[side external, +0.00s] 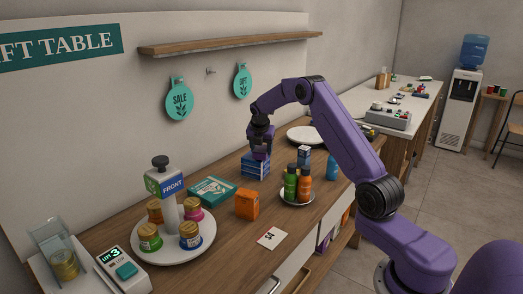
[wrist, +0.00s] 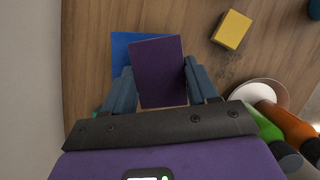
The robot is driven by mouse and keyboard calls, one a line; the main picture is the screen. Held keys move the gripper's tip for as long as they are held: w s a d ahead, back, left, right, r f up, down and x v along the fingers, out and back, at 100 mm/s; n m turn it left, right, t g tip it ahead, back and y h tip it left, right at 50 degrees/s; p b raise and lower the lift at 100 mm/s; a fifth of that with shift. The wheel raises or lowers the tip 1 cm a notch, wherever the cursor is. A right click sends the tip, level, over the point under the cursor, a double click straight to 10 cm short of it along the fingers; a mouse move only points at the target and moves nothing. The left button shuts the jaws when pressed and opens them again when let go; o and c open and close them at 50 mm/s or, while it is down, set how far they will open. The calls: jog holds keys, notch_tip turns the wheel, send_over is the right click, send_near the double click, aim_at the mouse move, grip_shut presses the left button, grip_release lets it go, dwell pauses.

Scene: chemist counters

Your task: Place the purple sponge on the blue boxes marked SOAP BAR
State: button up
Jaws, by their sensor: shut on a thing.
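The purple sponge (wrist: 159,72) is held between the two fingers of my gripper (wrist: 160,88) in the wrist view. In the side view, my gripper (side external: 260,150) is low over the blue boxes (side external: 255,167), with the sponge just above or on their top. In the wrist view, a blue box top (wrist: 123,46) shows beneath the sponge, at its left and upper edge. The sponge is slightly turned relative to the box. I cannot tell whether the sponge touches the box. The SOAP BAR lettering is too small to read.
A plate with green and orange bottles (side external: 298,185) stands to the right. An orange box (side external: 247,204) and a teal box (side external: 212,191) lie in front. A round tray (side external: 172,250) with several jars stands at the left. A yellow block (wrist: 232,30) lies on the wood.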

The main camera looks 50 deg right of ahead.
jog(key=shift+f, duration=0.35)
jog(key=shift+f, duration=0.15)
jog(key=o, duration=1.1)
